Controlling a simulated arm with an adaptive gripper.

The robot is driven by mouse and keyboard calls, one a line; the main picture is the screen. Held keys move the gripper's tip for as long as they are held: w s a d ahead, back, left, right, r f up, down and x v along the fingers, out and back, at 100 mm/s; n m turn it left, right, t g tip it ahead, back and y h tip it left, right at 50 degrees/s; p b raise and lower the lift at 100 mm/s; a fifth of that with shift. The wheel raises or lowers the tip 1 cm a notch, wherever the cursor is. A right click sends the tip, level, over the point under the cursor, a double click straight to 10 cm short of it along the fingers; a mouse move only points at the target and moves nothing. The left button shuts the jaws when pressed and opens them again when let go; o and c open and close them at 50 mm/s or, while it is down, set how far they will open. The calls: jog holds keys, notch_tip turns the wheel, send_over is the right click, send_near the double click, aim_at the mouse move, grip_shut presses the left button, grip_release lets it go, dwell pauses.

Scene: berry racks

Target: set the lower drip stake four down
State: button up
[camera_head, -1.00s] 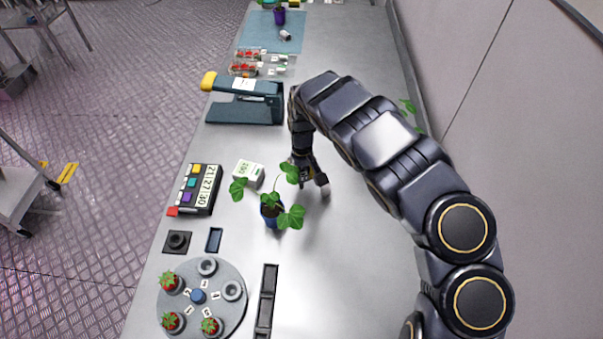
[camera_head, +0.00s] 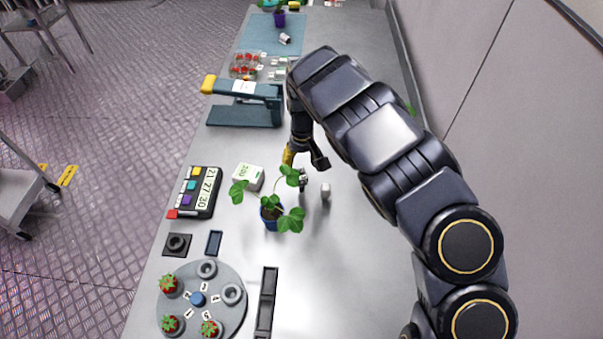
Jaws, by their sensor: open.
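My gripper (camera_head: 304,161) is open, fingers pointing down, above the bench right of the potted plant. Below it two small pale grey pieces, one upright (camera_head: 326,190) and one partly behind leaves (camera_head: 303,181), show on the bench. They are too small to tell whether either is the drip stake, and I cannot read any number on them. The gripper is apart from the upright piece. A leafy plant in a blue pot (camera_head: 270,219) stands just left of them.
A white labelled box (camera_head: 248,177) and a panel with coloured buttons (camera_head: 200,190) lie left. A round numbered carousel (camera_head: 229,312) holds several red berries. A dark tray (camera_head: 267,300) lies beside it. A blue press-like tool (camera_head: 243,110) stands behind.

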aim_at(303, 174)
notch_tip(303, 174, up, 6)
jog(key=shift+f, duration=0.1)
jog(key=s+d+r+m+h, duration=0.1)
jog(key=s+d+r+m, duration=0.3)
jog(key=s+d+r, duration=0.8)
jog(key=s+r, duration=0.1)
jog(key=s, duration=0.3)
jog(key=s+d+r+m, duration=0.1)
jog(key=s+d+r, duration=0.1)
jog(key=s, duration=0.3)
jog(key=shift+s+d+r+g, duration=0.15)
jog(key=shift+r+g, duration=0.25)
jog(key=shift+r, duration=0.1)
jog(key=shift+o, duration=1.3)
jog(key=s, duration=1.3)
jog(key=shift+a+f+n+g+y, duration=0.3)
jog(key=shift+f+g+y, duration=0.1)
